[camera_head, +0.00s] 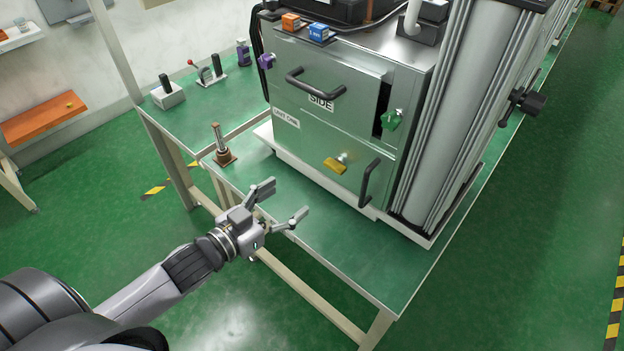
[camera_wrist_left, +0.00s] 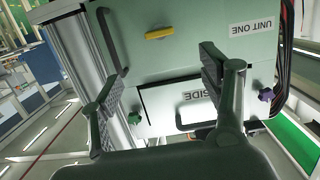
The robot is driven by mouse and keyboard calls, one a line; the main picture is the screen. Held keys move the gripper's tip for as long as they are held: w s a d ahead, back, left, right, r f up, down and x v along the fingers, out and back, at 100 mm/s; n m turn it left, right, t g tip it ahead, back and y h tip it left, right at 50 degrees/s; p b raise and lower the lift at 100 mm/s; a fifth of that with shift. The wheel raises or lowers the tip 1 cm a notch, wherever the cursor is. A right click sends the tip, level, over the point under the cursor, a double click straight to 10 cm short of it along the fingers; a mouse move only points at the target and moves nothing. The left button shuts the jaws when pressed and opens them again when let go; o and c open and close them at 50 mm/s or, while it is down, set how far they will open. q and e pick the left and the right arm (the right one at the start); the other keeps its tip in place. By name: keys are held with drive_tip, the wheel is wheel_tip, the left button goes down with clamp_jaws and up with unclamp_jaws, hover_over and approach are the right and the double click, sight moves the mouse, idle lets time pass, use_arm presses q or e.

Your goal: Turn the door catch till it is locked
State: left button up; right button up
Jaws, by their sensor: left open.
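A steel cabinet (camera_head: 305,135) stands on the green bench. Its front carries a yellow catch (camera_head: 336,165) on the lower panel, lying roughly level, beside a black upright handle (camera_head: 370,182). The yellow catch also shows in the left wrist view (camera_wrist_left: 159,33). A green knob (camera_head: 391,120) sits at the upper right and a purple knob (camera_head: 266,61) at the upper left; no label shows which one is the door catch. My left gripper (camera_head: 284,203) is open and empty, in front of the cabinet and apart from it. My right gripper is out of view.
A panel marked SIDE (camera_head: 322,92) has a black handle and a dark gap at its right. A brown-based post (camera_head: 223,157) stands on the bench left of the cabinet. A thick grey column (camera_head: 450,110) rises at the right. The bench front is clear.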

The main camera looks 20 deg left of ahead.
sight(332, 168)
use_arm(q)
drive_tip(key=p+x, duration=0.2)
drive_tip(key=x, duration=1.4)
drive_tip(key=shift+f, duration=0.1)
drive_tip(key=shift+c, duration=0.6)
